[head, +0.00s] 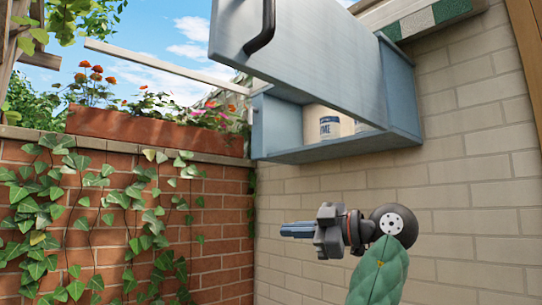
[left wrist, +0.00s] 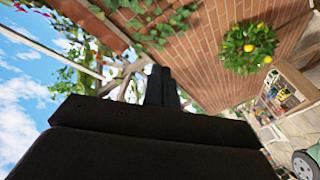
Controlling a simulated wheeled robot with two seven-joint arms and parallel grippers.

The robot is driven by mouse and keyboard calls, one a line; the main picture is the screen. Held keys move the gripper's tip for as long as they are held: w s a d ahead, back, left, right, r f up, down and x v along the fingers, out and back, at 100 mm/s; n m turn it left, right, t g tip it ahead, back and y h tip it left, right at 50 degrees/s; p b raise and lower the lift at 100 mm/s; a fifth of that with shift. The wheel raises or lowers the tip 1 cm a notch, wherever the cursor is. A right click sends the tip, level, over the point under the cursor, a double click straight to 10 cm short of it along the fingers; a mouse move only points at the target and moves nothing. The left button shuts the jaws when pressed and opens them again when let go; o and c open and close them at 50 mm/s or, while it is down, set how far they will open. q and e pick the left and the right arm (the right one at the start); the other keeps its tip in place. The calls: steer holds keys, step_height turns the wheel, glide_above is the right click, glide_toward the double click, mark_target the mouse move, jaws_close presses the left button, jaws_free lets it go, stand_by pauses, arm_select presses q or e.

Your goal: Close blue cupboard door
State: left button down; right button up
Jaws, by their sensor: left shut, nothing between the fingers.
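The blue cupboard (head: 290,155) is fixed high on the pale brick wall. Its door (head: 310,60) stands open, jutting out towards me, and hides much of the inside. The black bar handle (head: 263,30) is near the door's left end, close to the top of the head view. My left gripper (head: 284,230) is below the cupboard, apart from the door, with its fingers pointing left. It is shut and empty. Its dark fingers also show in the left wrist view (left wrist: 163,87), close together. My right gripper is not in view.
A white pot (head: 328,124) with dark lettering stands inside the cupboard. A red-brick wall with ivy (head: 120,210) and a flower planter (head: 150,130) is at left. The left wrist view shows a lemon plant (left wrist: 248,48) and shelving (left wrist: 285,95). Space around the gripper looks clear.

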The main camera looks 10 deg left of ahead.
arm_select(q)
steer(key=s+d+r+n+g, duration=0.2)
steer(key=s+d+r+n, duration=0.25)
steer(key=s+r, duration=0.35)
steer(key=s+d+r+n+g+y, duration=0.1)
steer(key=s+d+r+n+g, duration=0.3)
steer(key=s+r, duration=0.45)
steer(key=s+d+r+n+g, duration=0.1)
steer(key=s+d+r+n, duration=0.3)
steer(key=s+r+n, duration=0.35)
steer(key=m+p, duration=0.1)
steer(key=p, duration=0.3)
glide_toward(240, 61)
steer(key=s+a, duration=0.3)
steer(key=shift+w+a+r+p, duration=0.1)
steer(key=shift+w+a+p, duration=0.75)
steer(key=shift+w+a, duration=0.35)
steer(key=shift+a, duration=0.2)
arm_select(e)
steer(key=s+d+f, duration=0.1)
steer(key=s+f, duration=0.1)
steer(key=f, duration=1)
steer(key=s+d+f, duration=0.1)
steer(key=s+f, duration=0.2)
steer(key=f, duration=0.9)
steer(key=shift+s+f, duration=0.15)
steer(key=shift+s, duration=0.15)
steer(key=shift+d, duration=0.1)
